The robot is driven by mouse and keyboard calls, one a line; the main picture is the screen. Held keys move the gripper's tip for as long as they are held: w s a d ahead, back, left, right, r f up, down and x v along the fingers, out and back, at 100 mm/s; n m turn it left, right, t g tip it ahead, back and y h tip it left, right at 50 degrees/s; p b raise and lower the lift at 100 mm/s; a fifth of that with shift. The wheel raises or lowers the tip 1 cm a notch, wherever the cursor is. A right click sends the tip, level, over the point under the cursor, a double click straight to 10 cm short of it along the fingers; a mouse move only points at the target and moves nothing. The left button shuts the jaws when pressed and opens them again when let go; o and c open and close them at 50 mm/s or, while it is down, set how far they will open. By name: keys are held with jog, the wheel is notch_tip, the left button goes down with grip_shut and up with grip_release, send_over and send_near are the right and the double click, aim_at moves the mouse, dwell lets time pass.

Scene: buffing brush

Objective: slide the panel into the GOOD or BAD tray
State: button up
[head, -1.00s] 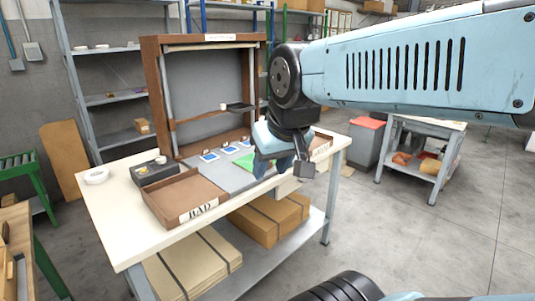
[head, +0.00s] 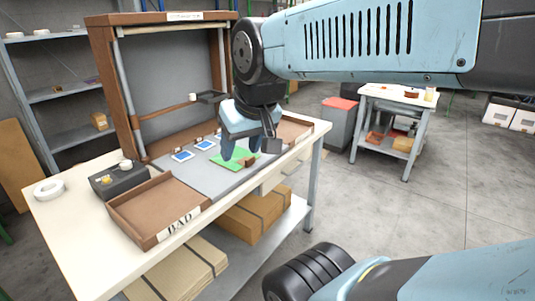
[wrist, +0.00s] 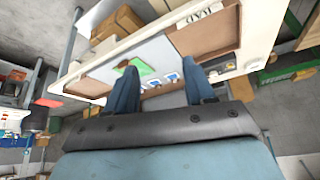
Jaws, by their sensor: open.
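A flat green panel (head: 232,160) lies on the grey work surface between two brown trays, partly hidden by my gripper. A small brown block-like object (head: 249,162) shows at its right part. The tray labelled BAD (head: 150,205) is at the left front and looks empty. The other brown tray (head: 296,130) is at the right end, partly hidden by my arm, its label unreadable. My gripper (head: 241,150) is open and points down over the panel. In the wrist view my gripper (wrist: 161,86) has its fingers wide apart with nothing between them; the green panel (wrist: 148,71) shows beyond.
Several blue-and-white cards (head: 182,156) lie behind the panel. A brown-framed upright board (head: 170,80) with a small shelf stands at the back. A black box (head: 118,180) and a white tape roll (head: 48,190) sit at the left. A side table (head: 395,98) stands at right.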

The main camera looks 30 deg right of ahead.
jog(key=shift+o, duration=0.7)
jog(key=shift+w+f, duration=0.25)
jog(key=shift+f, duration=0.05)
jog(key=o, duration=0.3)
jog(key=w+a+f+m, duration=0.1)
jog(key=w+f+m+g+y, duration=0.1)
jog(key=shift+a+m, duration=0.3)
jog(key=shift+a, duration=0.05)
jog(key=shift+o, duration=0.3)
jog(key=w+f+m+y, duration=0.1)
jog(key=w+m, duration=0.1)
jog(key=w+f+m+g+y, duration=0.1)
jog(key=w+f+m, duration=0.1)
jog(key=shift+d+m+y, duration=0.1)
jog(key=shift+m+y, duration=0.2)
jog(key=shift+y, duration=0.1)
jog(key=m+t, duration=0.9)
jog(key=m, duration=1.6)
send_near(251, 158)
jog(key=d+v, duration=0.1)
jog(key=v, duration=0.3)
jog(key=shift+s+f+y, duration=0.1)
jog(key=shift+f+y, duration=0.05)
jog(key=shift+y, duration=0.25)
jog(key=shift+a, duration=0.1)
jog(key=x, duration=1.3)
jog(key=shift+w+a+f, duration=0.1)
jog(key=shift+w, duration=0.3)
